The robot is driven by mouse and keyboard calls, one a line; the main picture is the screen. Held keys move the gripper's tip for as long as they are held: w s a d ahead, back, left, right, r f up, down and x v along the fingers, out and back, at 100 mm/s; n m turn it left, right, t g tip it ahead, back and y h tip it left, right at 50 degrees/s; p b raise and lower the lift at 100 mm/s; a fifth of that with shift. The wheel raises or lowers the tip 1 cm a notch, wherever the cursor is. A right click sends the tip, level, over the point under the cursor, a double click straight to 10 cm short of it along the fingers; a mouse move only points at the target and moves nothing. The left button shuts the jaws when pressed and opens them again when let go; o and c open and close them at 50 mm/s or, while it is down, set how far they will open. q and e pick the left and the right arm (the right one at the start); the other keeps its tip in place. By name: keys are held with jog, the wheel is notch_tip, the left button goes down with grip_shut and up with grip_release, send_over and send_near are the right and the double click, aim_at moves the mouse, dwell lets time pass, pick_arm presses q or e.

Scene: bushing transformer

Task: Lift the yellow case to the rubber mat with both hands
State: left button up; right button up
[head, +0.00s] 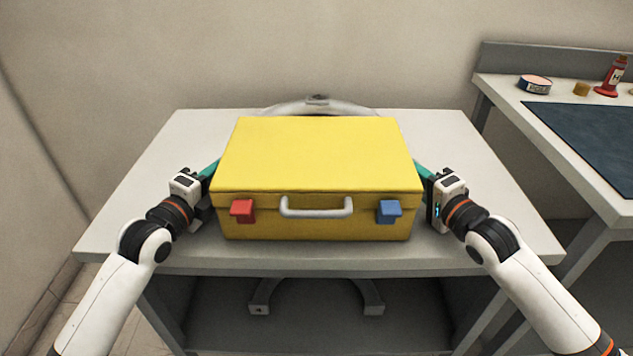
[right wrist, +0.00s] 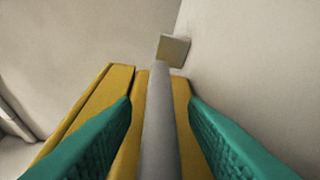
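The yellow case (head: 318,155) lies flat and closed on the white table, with a grey front handle (head: 316,208), a red latch (head: 242,211) and a blue latch (head: 389,211). The dark rubber mat (head: 590,135) lies on the other table at right. My left gripper (head: 210,170) is at the case's left side; its fingertips are largely hidden. My right gripper (head: 422,170) is at the right side. In the right wrist view its green fingers stand apart on either side of a grey bar (right wrist: 159,125) along the case (right wrist: 100,95), with visible gaps.
The right-hand table (head: 500,92) also bears a round tin (head: 535,84), a small yellowish object (head: 581,89) and a red bottle (head: 612,75) behind the mat. A gap separates the two tables. The mat's visible surface is clear.

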pick_arm(q)
jog(key=shift+c, duration=0.6)
pick_arm(e)
jog(key=shift+c, duration=0.6)
pick_arm(q)
grip_shut()
pick_arm(e)
grip_shut()
pick_arm(q)
jog(key=shift+f, duration=0.1)
jog(key=shift+r, duration=0.3)
pick_arm(e)
jog(key=shift+r, duration=0.2)
